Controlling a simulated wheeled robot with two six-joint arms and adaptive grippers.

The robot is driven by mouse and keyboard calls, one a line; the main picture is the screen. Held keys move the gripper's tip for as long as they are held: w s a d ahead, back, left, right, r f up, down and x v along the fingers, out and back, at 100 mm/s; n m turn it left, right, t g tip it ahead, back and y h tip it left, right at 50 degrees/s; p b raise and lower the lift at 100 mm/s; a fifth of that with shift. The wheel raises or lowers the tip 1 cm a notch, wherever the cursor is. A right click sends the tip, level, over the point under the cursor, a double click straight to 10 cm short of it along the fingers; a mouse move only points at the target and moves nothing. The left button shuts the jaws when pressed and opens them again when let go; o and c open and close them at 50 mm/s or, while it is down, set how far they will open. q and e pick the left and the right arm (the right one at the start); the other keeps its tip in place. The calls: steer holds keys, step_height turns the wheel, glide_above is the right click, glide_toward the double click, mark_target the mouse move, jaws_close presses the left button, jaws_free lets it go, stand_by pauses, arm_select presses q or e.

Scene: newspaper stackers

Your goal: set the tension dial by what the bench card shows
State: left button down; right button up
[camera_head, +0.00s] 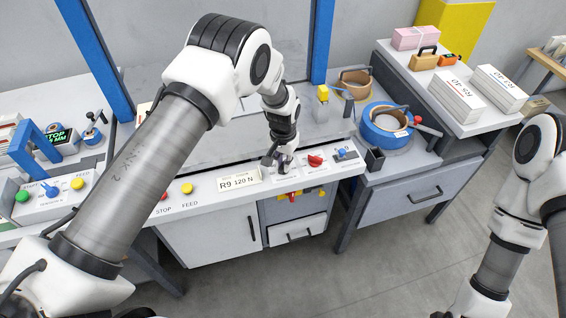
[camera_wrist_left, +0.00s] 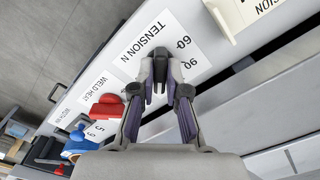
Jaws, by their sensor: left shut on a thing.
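The bench card (camera_head: 238,182) stands on the front ledge and reads "R9 120 N". Its edge also shows in the left wrist view (camera_wrist_left: 262,12). My left gripper (camera_head: 284,167) points down at the panel, right of the card. In the left wrist view its fingers (camera_wrist_left: 160,72) are closed together over the "TENSION N" label (camera_wrist_left: 146,40), where the marks 60 and 90 show. It is shut on the tension dial, which is mostly hidden by the fingers, so its pointer cannot be read. My right gripper is out of view; only its arm shows at the right.
Right of the tension dial sit the red weld heat knob (camera_head: 315,160) and a blue width knob (camera_head: 342,153). A yellow FEED button (camera_head: 187,188) lies left of the card. A blue strap reel (camera_head: 385,126) and newspaper stacks (camera_head: 465,97) stand farther right.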

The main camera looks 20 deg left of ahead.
arm_select(q)
steer(key=shift+s+f, duration=0.1)
steer(key=c, duration=1.3)
jaws_free()
steer(key=shift+o, duration=0.6)
steer(key=shift+w+f, duration=0.1)
steer(key=shift+w, duration=0.1)
step_height(320, 180, up, 12)
